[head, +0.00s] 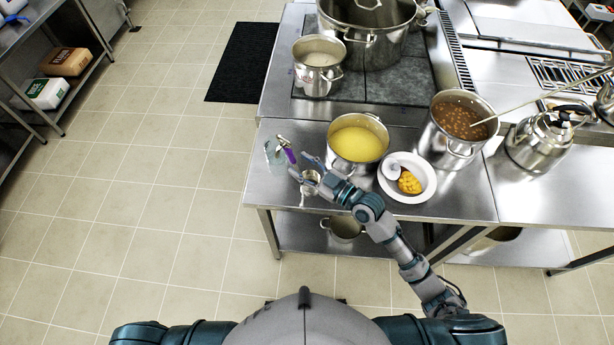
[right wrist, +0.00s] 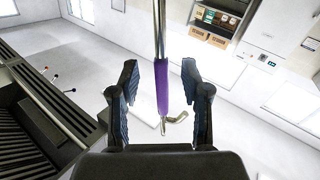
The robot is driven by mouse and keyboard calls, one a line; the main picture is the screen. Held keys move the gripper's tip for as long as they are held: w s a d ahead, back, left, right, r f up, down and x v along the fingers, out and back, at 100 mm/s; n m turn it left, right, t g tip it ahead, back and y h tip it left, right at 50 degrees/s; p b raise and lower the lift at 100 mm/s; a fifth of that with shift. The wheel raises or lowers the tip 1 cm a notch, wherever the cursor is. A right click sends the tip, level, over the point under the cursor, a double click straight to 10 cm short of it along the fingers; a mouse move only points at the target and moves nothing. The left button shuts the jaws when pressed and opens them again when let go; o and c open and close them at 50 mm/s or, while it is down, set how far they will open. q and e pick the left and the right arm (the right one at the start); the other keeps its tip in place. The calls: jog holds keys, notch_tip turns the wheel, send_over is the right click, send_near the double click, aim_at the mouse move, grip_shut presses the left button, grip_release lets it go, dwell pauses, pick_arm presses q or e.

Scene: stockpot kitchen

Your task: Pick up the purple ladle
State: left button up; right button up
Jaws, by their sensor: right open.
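The purple ladle (head: 289,154) is at the left front of the steel counter, by a clear container (head: 273,152). Its purple handle and metal hook show; its bowl cannot be made out. My right gripper (head: 298,166) is open beside the handle. In the right wrist view, the purple handle (right wrist: 162,88) stands between the two spread fingers, with a gap on each side. The hook end points down toward the palm and the metal shaft runs up out of the picture. My left gripper is out of view.
A pot of yellow soup (head: 357,143) and a white plate (head: 422,188) with food stand right of the gripper. A pot of brown stew (head: 462,123) and a kettle (head: 541,142) are farther right. A small pot (head: 319,68) stands behind. The counter's left edge is close.

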aim_at(296, 162)
jog(key=shift+p+x, duration=0.3)
jog(key=shift+x, duration=1.6)
grip_shut()
